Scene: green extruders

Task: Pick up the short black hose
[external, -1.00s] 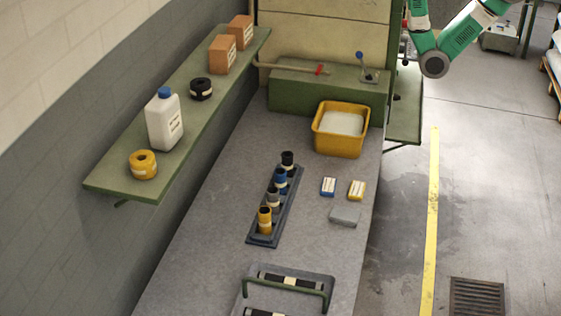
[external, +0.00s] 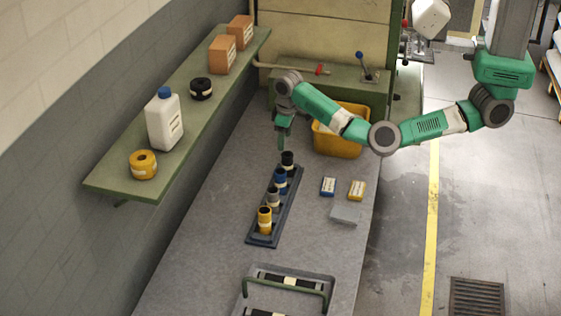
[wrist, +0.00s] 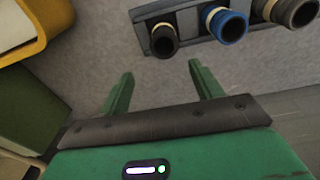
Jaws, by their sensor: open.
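The short black hose (external: 288,160) stands upright at the far end of a dark rack (external: 262,240) on the grey table. In the wrist view the black hose (wrist: 164,40) shows its open top, with a pale band below the rim. A blue hose (external: 280,180), a grey hose (external: 273,197) and a yellow hose (external: 265,219) stand in the same rack. My gripper (external: 283,143) is above the far end of the rack, close to the black hose. In the wrist view my gripper (wrist: 159,70) has its fingers apart, with nothing between them; the black hose lies just beyond the fingertips.
A yellow bin (external: 344,150) stands to the right of my gripper, partly hidden by my arm. A blue-and-white box (external: 328,186) and a yellow-and-white box (external: 357,190) lie right of the rack. A green shelf (external: 180,150) runs along the left wall.

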